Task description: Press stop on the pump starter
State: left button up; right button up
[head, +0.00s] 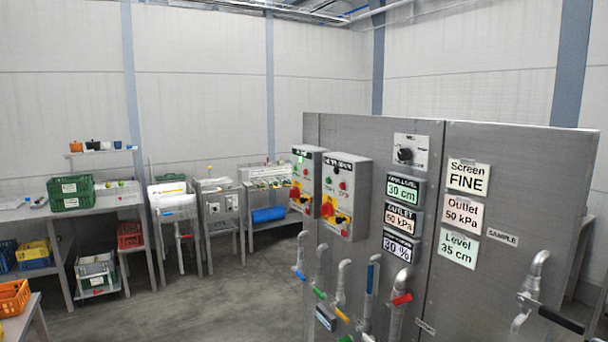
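Two grey control boxes with buttons hang side by side on a metal panel (465,310) at the right of the head view. The left box (312,172) shows small lamps and a red knob (295,192) beside a yellow plate. The box labels are too small to read surely, so I cannot tell which is the pump starter. Neither of my grippers is in view.
Several pipes with coloured valve handles (402,299) stick out below the boxes. Displays (402,188) and signs (468,177) are right of them. The middle floor (210,300) is clear.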

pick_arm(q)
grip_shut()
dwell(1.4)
